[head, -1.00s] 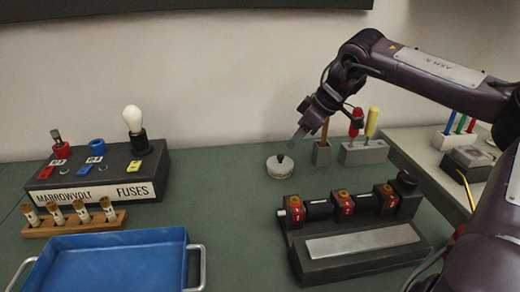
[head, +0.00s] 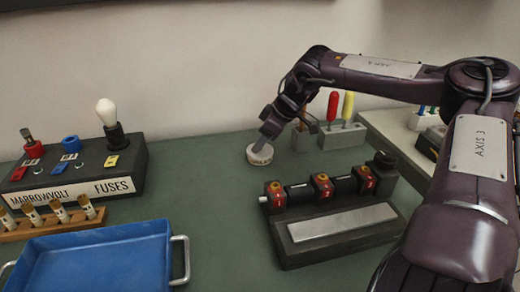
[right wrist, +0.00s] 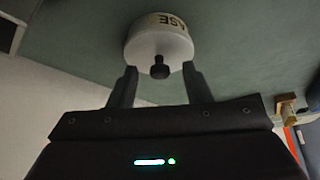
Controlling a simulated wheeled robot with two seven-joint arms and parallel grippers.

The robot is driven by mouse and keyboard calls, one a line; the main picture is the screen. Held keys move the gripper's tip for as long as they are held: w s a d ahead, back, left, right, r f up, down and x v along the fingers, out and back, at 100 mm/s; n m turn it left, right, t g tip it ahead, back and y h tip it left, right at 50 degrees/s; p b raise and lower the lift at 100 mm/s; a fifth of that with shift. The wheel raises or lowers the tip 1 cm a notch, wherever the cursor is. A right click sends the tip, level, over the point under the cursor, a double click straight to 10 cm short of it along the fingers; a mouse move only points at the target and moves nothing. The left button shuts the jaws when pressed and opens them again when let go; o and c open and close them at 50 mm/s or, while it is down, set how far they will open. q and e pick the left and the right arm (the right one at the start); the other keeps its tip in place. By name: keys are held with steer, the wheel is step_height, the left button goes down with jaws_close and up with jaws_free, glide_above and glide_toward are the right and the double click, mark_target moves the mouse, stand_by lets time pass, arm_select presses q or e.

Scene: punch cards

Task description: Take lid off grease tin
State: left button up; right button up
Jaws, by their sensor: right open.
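The grease tin (head: 260,157) is a small round white tin on the green bench top, in the upper middle of the head view. Its lid (right wrist: 158,42) is white with a dark knob (right wrist: 160,68), seen close in the right wrist view, with the letters "ASE" on the tin's side. My right gripper (head: 261,143) is over the tin in the head view. In the right wrist view its two fingers (right wrist: 160,82) are open and apart, one on each side of the knob, with nothing held. The lid sits on the tin. My left gripper is not in view.
A dark fixture (head: 330,227) with red-and-black blocks stands in front and right of the tin. Screwdrivers in a grey block (head: 342,135) are close behind right. A fuse box (head: 70,175) and blue tray (head: 100,258) are left. Bench left of the tin is clear.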

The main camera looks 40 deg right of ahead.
jaws_close()
steer(key=shift+r, duration=0.1)
